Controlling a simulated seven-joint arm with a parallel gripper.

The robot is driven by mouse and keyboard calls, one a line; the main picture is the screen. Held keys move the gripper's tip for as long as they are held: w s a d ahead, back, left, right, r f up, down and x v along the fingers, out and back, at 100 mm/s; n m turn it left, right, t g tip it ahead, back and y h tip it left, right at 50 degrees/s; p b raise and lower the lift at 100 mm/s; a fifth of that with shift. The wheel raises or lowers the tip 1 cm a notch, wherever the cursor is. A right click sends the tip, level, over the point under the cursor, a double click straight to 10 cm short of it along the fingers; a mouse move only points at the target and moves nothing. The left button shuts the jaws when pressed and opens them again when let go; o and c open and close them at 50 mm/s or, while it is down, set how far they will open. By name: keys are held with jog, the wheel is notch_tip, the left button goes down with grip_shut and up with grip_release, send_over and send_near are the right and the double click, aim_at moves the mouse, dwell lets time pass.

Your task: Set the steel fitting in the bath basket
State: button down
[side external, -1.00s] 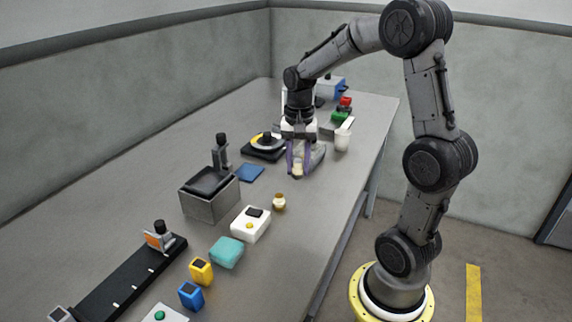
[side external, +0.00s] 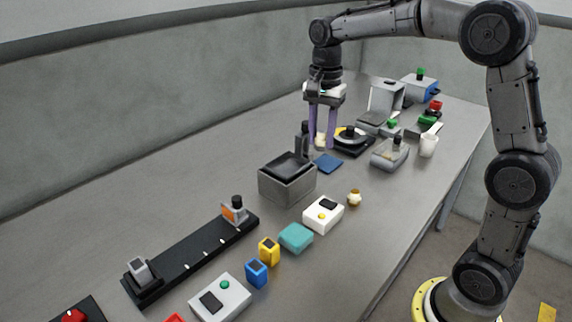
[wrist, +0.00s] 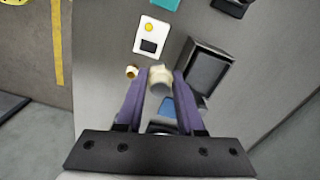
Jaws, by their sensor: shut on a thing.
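My gripper (side external: 320,143), with purple fingers pointing down, is shut on the steel fitting (side external: 320,138), which looks pale and cream-grey. In the wrist view the fitting (wrist: 160,79) sits between the fingertips (wrist: 160,76). The bath is a grey box (side external: 287,190) with a dark inside that seems to be the basket (side external: 288,166); an upright dark handle (side external: 303,138) stands at its back. The gripper is beyond and slightly right of the bath in the side view. In the wrist view the bath (wrist: 207,70) lies ahead and right of the fitting.
A brass fitting (side external: 354,198) stands on the table near a white box with a yellow button (side external: 323,215). The table's left back is clear.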

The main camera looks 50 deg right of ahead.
jog(key=w+d+f, duration=0.1)
jog(key=w+f, duration=0.3)
jog(key=w, duration=0.3)
send_over(286, 169)
jog(key=s, duration=0.1)
jog(key=f, duration=0.4)
jog(key=shift+s+a, duration=0.15)
jog(key=shift+a, duration=0.05)
jog(key=shift+w+d+f, duration=0.1)
jog(key=shift+w+f, duration=0.4)
jog(key=shift+f, duration=0.15)
jog(key=shift+w+f, duration=0.1)
jog(key=shift+f, duration=1.5)
jog(key=shift+f, duration=0.1)
jog(key=c, duration=0.5)
grip_release()
